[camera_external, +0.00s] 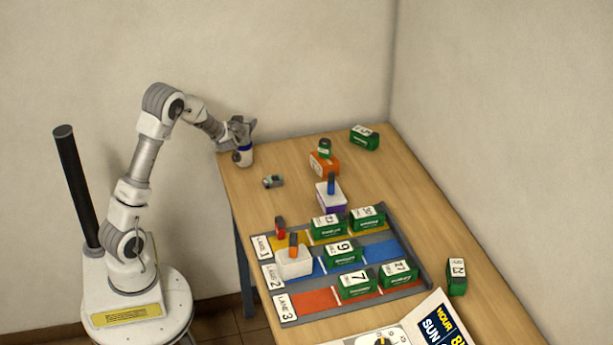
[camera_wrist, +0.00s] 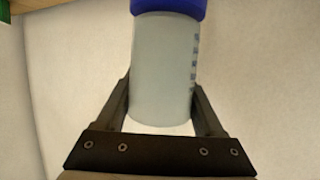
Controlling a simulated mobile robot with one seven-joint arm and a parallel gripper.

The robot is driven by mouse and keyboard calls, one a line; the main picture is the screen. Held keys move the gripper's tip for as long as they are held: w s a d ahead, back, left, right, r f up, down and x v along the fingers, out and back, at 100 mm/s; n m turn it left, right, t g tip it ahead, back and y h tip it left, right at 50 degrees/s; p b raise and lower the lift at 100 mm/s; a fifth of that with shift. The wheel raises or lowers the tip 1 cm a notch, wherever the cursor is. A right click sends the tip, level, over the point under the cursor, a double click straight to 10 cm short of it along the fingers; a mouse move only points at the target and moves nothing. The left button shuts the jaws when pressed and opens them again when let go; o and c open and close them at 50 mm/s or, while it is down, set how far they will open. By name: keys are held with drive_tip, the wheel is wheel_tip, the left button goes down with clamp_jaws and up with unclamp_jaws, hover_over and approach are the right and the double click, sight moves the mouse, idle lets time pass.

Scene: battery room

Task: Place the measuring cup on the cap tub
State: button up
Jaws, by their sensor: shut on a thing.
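My gripper (camera_external: 243,143) is shut on a pale cylinder with a blue end and dark scale marks down its side, which looks like the measuring cup (camera_wrist: 163,75). In the external view the cup (camera_external: 245,155) is at the table's far left corner; I cannot tell whether it touches the table. In the wrist view the fingers flank its lower part. No tub is clearly labelled as the cap tub. Candidates are a white tub (camera_external: 293,266) in the lane tray, a white-and-purple tub (camera_external: 331,201) behind it, and an orange box (camera_external: 318,166) farther back.
A grey tray (camera_external: 419,265) with yellow, blue and red lanes holds several green numbered boxes. A small grey-green item (camera_external: 273,181) lies near the left edge. Green boxes stand at the back (camera_external: 364,139) and right (camera_external: 457,277). A calendar board (camera_external: 443,325) is in front.

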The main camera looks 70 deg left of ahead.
drive_tip(key=shift+f, duration=0.2)
drive_tip(key=o, duration=1.3)
drive_tip(key=shift+r, duration=0.15)
